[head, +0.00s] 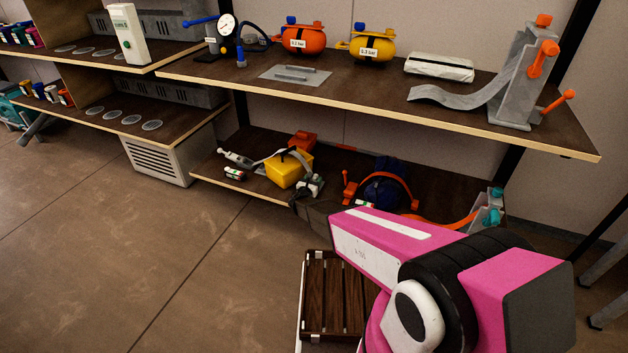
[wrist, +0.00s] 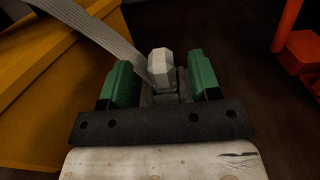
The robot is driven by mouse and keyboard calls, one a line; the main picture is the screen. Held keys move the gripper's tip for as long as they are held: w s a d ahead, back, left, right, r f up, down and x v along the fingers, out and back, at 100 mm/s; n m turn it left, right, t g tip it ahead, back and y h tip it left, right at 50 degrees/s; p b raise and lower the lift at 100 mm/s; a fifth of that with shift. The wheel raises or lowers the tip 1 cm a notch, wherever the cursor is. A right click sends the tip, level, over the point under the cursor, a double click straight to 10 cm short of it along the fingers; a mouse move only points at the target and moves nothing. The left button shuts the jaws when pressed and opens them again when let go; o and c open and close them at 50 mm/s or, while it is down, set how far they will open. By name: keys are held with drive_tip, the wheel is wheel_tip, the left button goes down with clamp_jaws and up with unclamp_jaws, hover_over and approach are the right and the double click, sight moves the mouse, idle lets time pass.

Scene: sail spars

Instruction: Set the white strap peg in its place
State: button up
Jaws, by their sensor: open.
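The white strap peg (wrist: 160,66) is pale with a faceted head and stands between my fingers in the wrist view. A grey strap (wrist: 95,37) runs from the upper left down to it. My gripper (wrist: 160,82) has two green fingers, spread apart, one on each side of the peg with gaps showing. The peg's lower end is hidden by the gripper. A yellow box (wrist: 32,75) is close on the left. In the head view the yellow box (head: 284,173) sits on the lower shelf with the strap over it. The peg's place cannot be made out.
An orange part (wrist: 303,50) is at the right in the wrist view. In the head view a dark blue round thing with an orange band (head: 384,188) lies right of the yellow box. The upper shelf (head: 390,100) overhangs the lower one. The floor (head: 130,240) at left is clear.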

drive_tip(key=v, duration=1)
drive_tip(key=shift+r, duration=0.1)
